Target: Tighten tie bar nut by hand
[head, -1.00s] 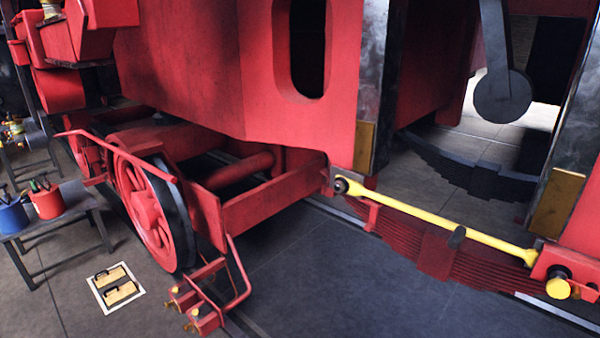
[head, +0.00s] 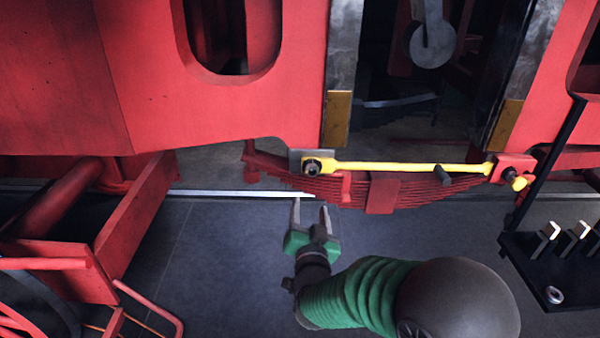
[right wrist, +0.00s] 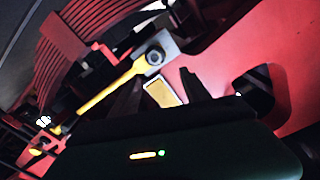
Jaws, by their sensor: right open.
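The yellow tie bar (head: 400,167) runs level across the gap in the red frame, above a red leaf spring. A dark nut (head: 313,167) sits at its left end against a grey plate. The nut also shows in the right wrist view (right wrist: 155,57), just beyond the fingertips, with the bar running down and left from it. My right gripper (head: 311,204) is open and empty, below the nut and apart from it in the picture. Its two dark fingers (right wrist: 160,80) also show in the right wrist view. My left gripper is out of view.
The red leaf spring (head: 382,194) lies just below the bar. A yellow knob (head: 519,183) is at the bar's right end. A dark tray (head: 565,272) with upright metal pieces and a ring (head: 553,294) stands at the right.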

